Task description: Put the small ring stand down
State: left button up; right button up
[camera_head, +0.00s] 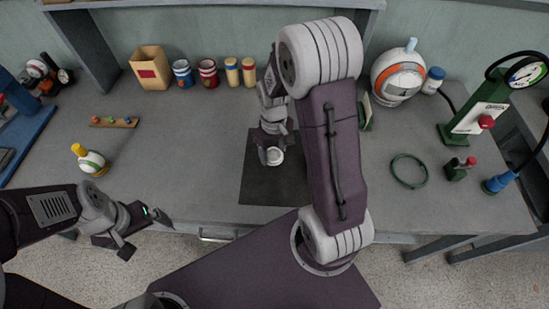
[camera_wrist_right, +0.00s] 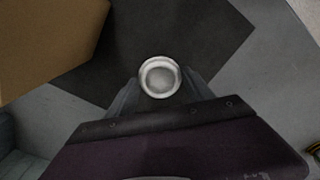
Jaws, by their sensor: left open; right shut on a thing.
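The small ring stand (camera_head: 274,156) is a pale, round, cup-like ring. My right gripper (camera_head: 272,150) is shut on it over the dark mat (camera_head: 262,190) on the grey table. In the right wrist view, the ring stand (camera_wrist_right: 160,77) sits between the two fingertips, with its round opening facing the camera and the dark mat (camera_wrist_right: 185,35) behind it. I cannot tell whether its base touches the mat. My left gripper (camera_head: 143,232) is open and empty, in front of the table's front edge at the left.
A carton (camera_head: 150,68) and cans (camera_head: 183,74) line the back. A green ring (camera_head: 409,171) and gauge press (camera_head: 480,115) are at right. A brown surface (camera_wrist_right: 45,40) is close in the wrist view.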

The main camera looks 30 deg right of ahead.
aim_at(274, 156)
notch_tip(274, 156, down, 4)
jog(key=shift+r+b, duration=0.1)
jog(key=shift+b, duration=0.25)
jog(key=shift+s+f, duration=0.1)
jog(key=shift+f, duration=0.1)
jog(key=o, duration=1.3)
jog(key=shift+f, duration=0.1)
